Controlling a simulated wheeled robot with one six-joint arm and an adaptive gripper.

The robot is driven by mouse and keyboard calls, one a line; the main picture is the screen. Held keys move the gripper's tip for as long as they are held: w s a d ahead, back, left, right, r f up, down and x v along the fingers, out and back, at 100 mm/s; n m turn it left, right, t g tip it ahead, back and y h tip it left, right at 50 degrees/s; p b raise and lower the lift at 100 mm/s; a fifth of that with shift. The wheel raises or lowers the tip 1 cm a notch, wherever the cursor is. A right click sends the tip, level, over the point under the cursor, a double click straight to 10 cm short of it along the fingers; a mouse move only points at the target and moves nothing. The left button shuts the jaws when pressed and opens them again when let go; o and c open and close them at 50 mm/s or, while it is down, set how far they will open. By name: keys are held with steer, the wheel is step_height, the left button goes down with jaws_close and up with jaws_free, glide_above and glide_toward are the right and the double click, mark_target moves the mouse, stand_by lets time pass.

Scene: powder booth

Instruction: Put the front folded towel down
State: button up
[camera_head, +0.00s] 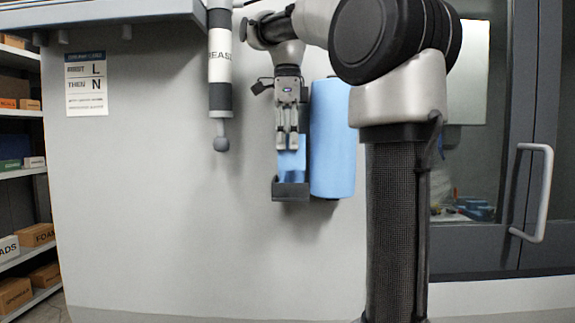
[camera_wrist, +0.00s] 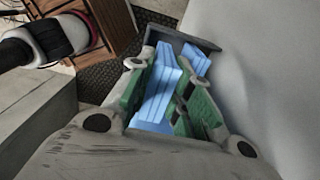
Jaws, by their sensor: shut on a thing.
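My gripper (camera_head: 287,140) points down in front of the booth wall, above a small dark holder (camera_head: 291,190) mounted there. In the wrist view its green-padded fingers are closed on a light blue folded towel (camera_wrist: 158,88), the front one. Another blue folded towel (camera_wrist: 197,58) shows beyond it, by the dark holder's rim (camera_wrist: 180,32). In the head view, blue towel cloth (camera_head: 291,163) shows between the fingertips and the holder; I cannot tell there which towel it is. The held towel's lower end and its contact with the holder are unclear.
A large blue roll (camera_head: 332,140) hangs close on the right of the holder. A dark cylinder with a white label (camera_head: 220,70) hangs on the left. A shelf with boxes (camera_head: 30,235) stands far left; a door handle (camera_head: 540,190) juts out at right.

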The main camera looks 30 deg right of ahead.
mark_target(288, 160)
steer(key=shift+s+a+f, duration=0.1)
steer(key=shift+s+f, duration=0.15)
steer(key=shift+f, duration=0.35)
step_height(288, 160, down, 4)
steer(key=shift+r, duration=0.1)
steer(key=shift+w+f, duration=0.25)
steer(key=shift+f, duration=0.2)
steer(key=shift+f, duration=0.1)
steer(key=o, duration=0.6)
step_height(288, 160, up, 12)
steer(key=shift+r, duration=0.15)
